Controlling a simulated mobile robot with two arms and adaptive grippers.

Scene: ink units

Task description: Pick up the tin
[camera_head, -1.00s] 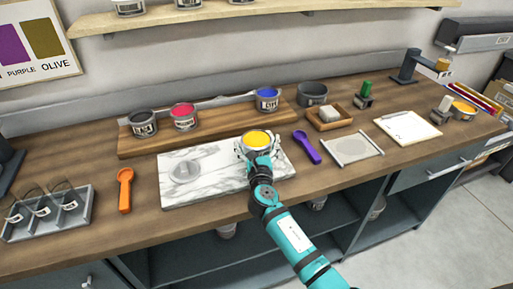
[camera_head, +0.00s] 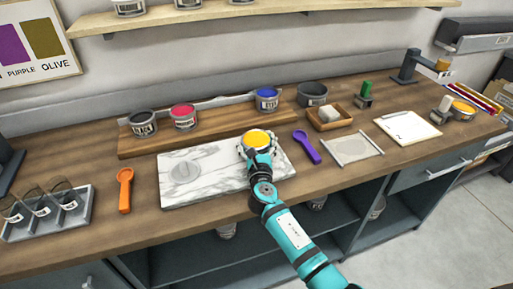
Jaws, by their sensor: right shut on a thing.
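A tin of yellow ink (camera_head: 257,139) is at the right part of the white marble slab (camera_head: 212,192). My right gripper (camera_head: 258,148) is shut on this tin, with its fingers around the tin's sides. The tin looks slightly tilted, its yellow top facing up and towards me. I cannot tell whether its base touches the slab. My left gripper is not in view.
A grey disc (camera_head: 186,172) lies on the slab's left part. Tins of black (camera_head: 143,124), red (camera_head: 184,117) and blue (camera_head: 267,100) ink stand on the wooden riser behind. An orange scoop (camera_head: 125,190) and a purple scoop (camera_head: 306,146) flank the slab.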

